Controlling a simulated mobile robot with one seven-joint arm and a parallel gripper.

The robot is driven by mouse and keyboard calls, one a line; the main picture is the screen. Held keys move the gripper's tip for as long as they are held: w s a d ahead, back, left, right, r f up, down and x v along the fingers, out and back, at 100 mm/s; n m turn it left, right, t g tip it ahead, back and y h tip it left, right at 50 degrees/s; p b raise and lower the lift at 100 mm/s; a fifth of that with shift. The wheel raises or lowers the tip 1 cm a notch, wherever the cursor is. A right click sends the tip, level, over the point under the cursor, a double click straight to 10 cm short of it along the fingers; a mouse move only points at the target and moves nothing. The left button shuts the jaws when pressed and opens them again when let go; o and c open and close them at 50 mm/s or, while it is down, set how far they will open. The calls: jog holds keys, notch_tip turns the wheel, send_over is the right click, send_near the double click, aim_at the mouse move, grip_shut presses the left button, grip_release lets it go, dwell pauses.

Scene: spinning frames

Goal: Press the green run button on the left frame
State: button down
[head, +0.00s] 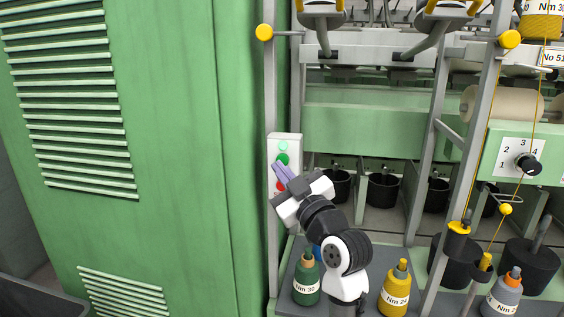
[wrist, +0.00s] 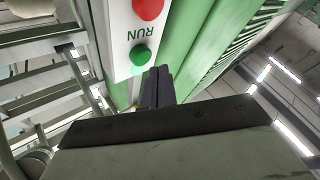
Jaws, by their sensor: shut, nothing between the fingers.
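The control box (head: 296,152) is a pale upright panel on the left frame's post. It carries a light green lamp (head: 283,146), a green button (head: 282,159) and a red button (head: 279,186). The wrist view shows the panel upside down, with the green run button (wrist: 141,55) beside the word RUN and the red button (wrist: 148,9). My gripper (head: 279,168) is shut and empty, its tips just below the green button in the head view. In the wrist view the fingertips (wrist: 158,70) appear close beside the green button; I cannot tell whether they touch it.
A large green cabinet (head: 160,150) with vents stands left of the box. Bobbins labelled Nm, one green (head: 306,278) and one yellow (head: 395,290), stand on the ledge near my arm. Black pots (head: 384,190) sit behind, and a frame post (head: 466,160) rises to the right.

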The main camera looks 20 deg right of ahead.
jog(key=shift+s+a+b, duration=0.15)
jog(key=shift+s+a, duration=0.55)
jog(key=shift+s, duration=0.3)
jog(key=shift+s+a+b, duration=0.15)
jog(key=shift+s+a, duration=0.5)
jog(key=shift+s, duration=0.35)
